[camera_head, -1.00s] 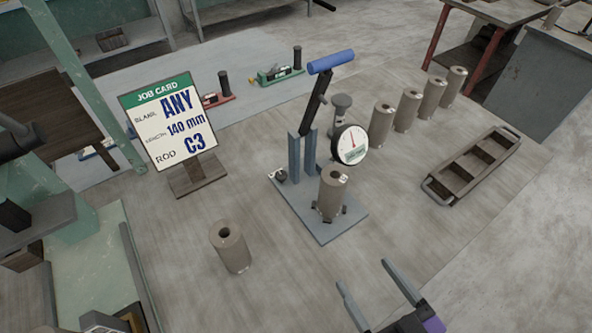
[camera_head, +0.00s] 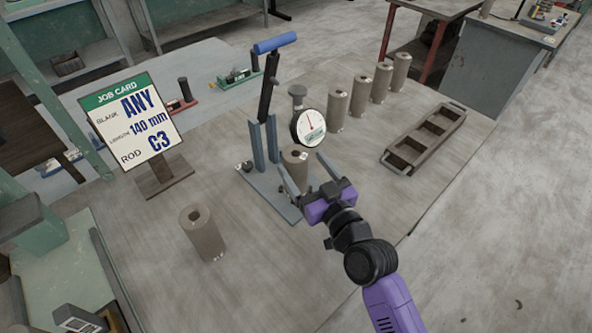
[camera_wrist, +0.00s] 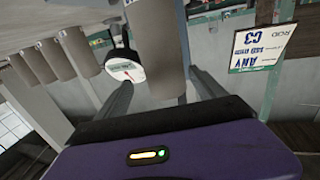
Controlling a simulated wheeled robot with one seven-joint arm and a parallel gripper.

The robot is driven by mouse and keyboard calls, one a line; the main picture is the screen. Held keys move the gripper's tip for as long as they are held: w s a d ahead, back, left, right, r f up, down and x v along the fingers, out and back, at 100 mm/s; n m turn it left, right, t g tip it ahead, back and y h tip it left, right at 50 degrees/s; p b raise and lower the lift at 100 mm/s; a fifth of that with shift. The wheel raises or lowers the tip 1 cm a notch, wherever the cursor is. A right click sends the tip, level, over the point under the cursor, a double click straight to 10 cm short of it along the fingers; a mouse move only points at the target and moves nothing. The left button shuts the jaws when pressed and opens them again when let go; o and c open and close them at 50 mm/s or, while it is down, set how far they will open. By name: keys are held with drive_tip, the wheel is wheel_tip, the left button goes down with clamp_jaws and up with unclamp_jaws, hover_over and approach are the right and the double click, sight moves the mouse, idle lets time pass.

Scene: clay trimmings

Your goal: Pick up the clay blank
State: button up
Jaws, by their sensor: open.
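A grey-brown clay blank (camera_head: 294,158), an upright cylinder, stands on the base of the gauge press (camera_head: 261,148). My gripper (camera_head: 301,172) is open beside it, one finger to each side in the head view. In the wrist view the blank (camera_wrist: 156,45) shows between and beyond the open fingers (camera_wrist: 160,78); contact cannot be told. The blank's lower part is partly hidden by my gripper in the head view. Another clay blank (camera_head: 203,235) with a hole in its top stands alone at the left front. Several more blanks (camera_head: 336,108) stand in a row behind the press.
The round dial gauge (camera_head: 309,127) and the blue-handled lever (camera_head: 275,43) rise close to my gripper. A job card (camera_head: 133,118) stands at left, reading ANY, 140 mm, C3. A compartmented tray (camera_head: 408,156) lies at right. The front of the table is clear.

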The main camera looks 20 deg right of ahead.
sight(290, 150)
drive_tip(key=w+p, duration=0.1)
drive_tip(key=w, duration=0.2)
drive_tip(key=w+a+p, duration=0.1)
drive_tip(key=w, duration=0.1)
drive_tip(key=shift+r+p, duration=0.3)
drive_tip(key=shift+r, duration=0.1)
drive_tip(key=shift+w+a+f, duration=0.1)
drive_tip(key=shift+w, duration=0.45)
clamp_jaws()
